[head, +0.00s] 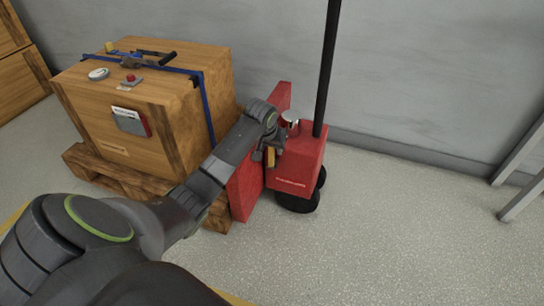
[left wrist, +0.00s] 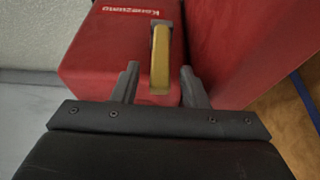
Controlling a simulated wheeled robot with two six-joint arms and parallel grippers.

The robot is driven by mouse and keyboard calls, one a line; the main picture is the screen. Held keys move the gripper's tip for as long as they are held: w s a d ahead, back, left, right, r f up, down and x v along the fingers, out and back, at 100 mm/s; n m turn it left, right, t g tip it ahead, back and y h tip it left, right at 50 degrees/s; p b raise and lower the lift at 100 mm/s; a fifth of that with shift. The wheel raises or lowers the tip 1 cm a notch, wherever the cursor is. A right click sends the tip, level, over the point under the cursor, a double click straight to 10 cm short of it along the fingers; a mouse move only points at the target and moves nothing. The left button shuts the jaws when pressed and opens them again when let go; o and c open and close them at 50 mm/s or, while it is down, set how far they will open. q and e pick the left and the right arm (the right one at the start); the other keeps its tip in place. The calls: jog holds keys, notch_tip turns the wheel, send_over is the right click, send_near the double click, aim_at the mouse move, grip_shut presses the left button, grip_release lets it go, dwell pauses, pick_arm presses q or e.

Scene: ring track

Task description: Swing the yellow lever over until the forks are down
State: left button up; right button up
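A red pallet truck (head: 300,165) stands against the right side of a wooden pallet (head: 125,185). Its yellow lever (head: 271,157) shows on the truck's left part, just below my left gripper (head: 272,144). In the left wrist view the yellow lever (left wrist: 160,58) stands against the red housing (left wrist: 108,50). The two fingers of my left gripper (left wrist: 160,82) are apart, one on each side of the lever's lower end, with gaps to both. The forks are hidden by the pallet and its load. My right gripper is not in view.
A wooden crate (head: 180,100) with a blue strap and small items on top sits on the pallet. A black handle pole (head: 327,70) rises from the truck, close to the grey wall (head: 420,70).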

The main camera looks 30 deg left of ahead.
pick_arm(q)
jog(key=shift+b+x, duration=0.4)
jog(key=shift+x, duration=0.75)
jog(key=shift+c, duration=0.4)
grip_shut()
